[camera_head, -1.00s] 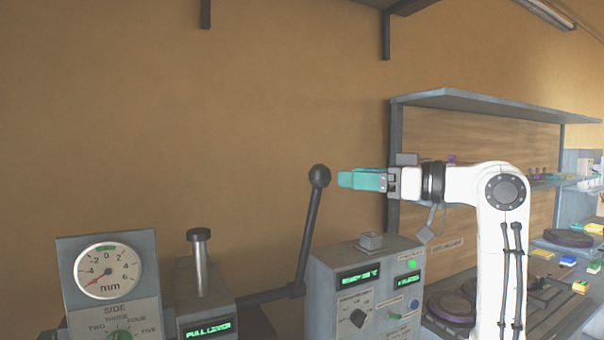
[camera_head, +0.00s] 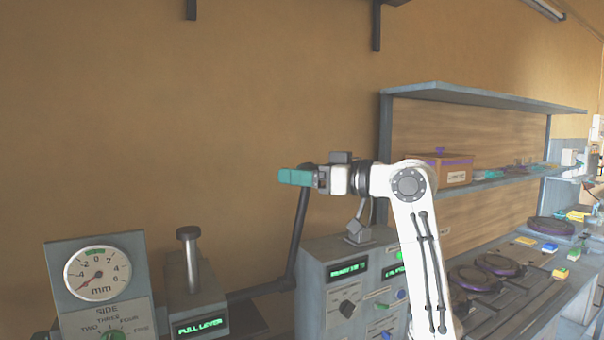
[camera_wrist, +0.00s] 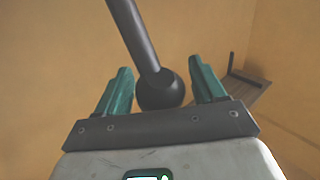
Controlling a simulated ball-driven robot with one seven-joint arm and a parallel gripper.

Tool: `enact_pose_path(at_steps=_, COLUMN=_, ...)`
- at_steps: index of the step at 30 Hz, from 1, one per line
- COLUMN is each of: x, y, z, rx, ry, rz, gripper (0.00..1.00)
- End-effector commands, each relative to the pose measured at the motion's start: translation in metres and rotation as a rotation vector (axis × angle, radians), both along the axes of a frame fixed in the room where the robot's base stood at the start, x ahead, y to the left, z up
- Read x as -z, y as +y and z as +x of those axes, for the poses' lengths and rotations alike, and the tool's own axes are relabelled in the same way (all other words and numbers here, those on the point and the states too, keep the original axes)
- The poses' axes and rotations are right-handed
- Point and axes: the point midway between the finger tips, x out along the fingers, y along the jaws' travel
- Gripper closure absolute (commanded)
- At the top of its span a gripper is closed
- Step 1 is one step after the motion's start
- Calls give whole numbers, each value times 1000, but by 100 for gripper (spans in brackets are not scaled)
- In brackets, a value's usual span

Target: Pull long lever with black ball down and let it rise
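The long dark lever (camera_head: 296,240) stands upright, leaning slightly right at its top, beside the press unit whose small display (camera_head: 201,327) reads PULL LEVER. In the head view its black ball is mostly hidden behind my gripper (camera_head: 280,177). In the wrist view the black ball (camera_wrist: 160,90) sits between the two teal fingers of my gripper (camera_wrist: 160,85), with a visible gap on the right and little or none on the left. The fingers are apart. The lever rod (camera_wrist: 134,35) runs up and left from the ball.
A dial gauge (camera_head: 98,274) in mm stands at the left. A grey control box (camera_head: 345,290) with knobs and displays stands right of the lever, below my arm. A shelf (camera_head: 485,95) with a cardboard box (camera_head: 452,170) is at the right. The wall behind the lever is bare.

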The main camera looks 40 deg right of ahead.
Motion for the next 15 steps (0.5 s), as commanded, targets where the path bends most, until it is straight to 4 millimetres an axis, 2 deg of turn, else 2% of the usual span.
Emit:
enact_pose_path(at_steps=2, x=0, y=0, z=0, rx=0, ry=0, rz=0, gripper=39)
enact_pose_path(at_steps=15, x=0, y=0, z=0, rx=0, ry=0, rz=0, gripper=81)
